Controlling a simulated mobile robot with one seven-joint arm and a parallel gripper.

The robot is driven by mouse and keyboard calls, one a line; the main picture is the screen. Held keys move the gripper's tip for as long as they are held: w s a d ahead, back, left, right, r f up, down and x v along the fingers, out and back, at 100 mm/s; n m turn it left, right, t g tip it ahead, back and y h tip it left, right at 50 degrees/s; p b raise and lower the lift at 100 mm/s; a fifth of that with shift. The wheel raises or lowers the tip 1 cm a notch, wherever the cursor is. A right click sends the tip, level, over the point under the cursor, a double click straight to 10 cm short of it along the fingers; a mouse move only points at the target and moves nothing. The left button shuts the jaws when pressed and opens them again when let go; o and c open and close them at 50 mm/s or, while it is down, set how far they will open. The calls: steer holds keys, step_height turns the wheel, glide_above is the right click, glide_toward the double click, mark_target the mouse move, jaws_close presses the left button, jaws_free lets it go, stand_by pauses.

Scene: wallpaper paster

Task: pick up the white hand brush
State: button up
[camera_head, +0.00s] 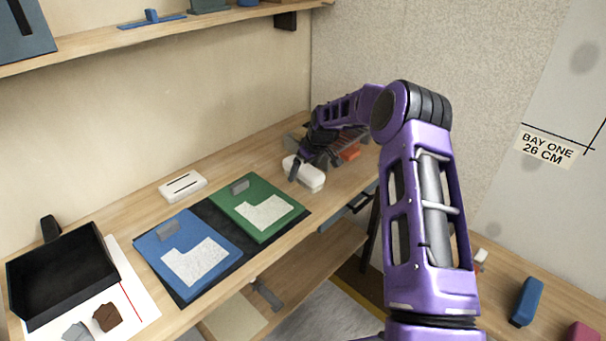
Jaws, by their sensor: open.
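The white hand brush appears to be the white rounded block (309,177) lying on the wooden bench near its back right part. My gripper (298,172) is at the end of my purple arm, directly over this white block. Its dark fingers are open, with one finger reaching down at the block's left end. The fingers cover part of the block, and I cannot tell whether they touch it. The block's underside and bristles are not visible.
Behind my gripper lie a dark rack and an orange-red item (350,153). To the left are a green board (262,192), a blue board (172,238), a white slotted box (182,186) and a black tray (18,268). A shelf (100,57) runs above.

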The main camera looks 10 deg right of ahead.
mark_target(304, 166)
steer(key=c, duration=1.5)
step_height(304, 166, up, 10)
steer(key=shift+r+p, duration=0.1)
steer(key=shift+p, duration=0.4)
